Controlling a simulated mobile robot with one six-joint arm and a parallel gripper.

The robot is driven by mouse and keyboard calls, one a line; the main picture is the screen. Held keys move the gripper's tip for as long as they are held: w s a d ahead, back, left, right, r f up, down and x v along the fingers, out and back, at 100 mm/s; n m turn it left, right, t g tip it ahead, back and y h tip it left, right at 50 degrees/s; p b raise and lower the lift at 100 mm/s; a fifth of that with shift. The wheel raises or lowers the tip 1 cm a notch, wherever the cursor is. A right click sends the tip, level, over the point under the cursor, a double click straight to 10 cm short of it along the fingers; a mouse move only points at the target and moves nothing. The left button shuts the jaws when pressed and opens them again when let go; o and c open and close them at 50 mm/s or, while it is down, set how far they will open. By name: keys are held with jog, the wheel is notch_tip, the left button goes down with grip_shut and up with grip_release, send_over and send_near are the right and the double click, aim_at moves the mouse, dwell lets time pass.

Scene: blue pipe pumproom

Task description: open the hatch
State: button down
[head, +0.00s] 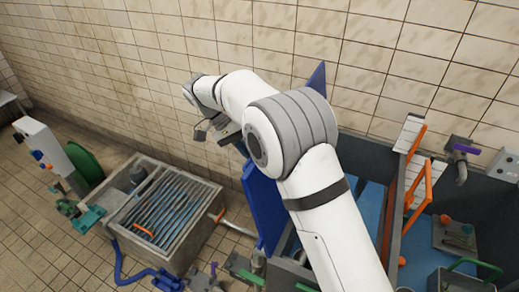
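A blue flat panel (264,207), which looks like the hatch, stands steeply tilted at the left side of a dark bin or frame in the head view. A blue pointed corner (318,77) shows above my arm and may belong to the same panel; my arm hides the part between. My gripper (212,131) is at the far end of the arm, beside the panel's upper left edge. Its fingers are small and partly hidden, so I cannot tell whether they are open or touch the panel.
A grey concrete box (190,235) with a slatted top stands left of the panel. A white cabinet (43,147) with a green disc (83,161) stands at far left. Blue pipe (130,273) and fittings lie in front. A tiled wall (150,50) closes the back.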

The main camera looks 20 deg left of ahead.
jog(key=shift+a+f, duration=0.1)
jog(key=shift+f, duration=0.3)
jog(key=c, duration=1.6)
grip_release()
jog(key=shift+a, duration=0.15)
jog(key=shift+o, duration=1)
jog(key=shift+w, duration=0.1)
jog(key=shift+r, duration=0.1)
jog(key=shift+r, duration=0.1)
jog(key=v, duration=0.7)
jog(key=shift+a, duration=0.15)
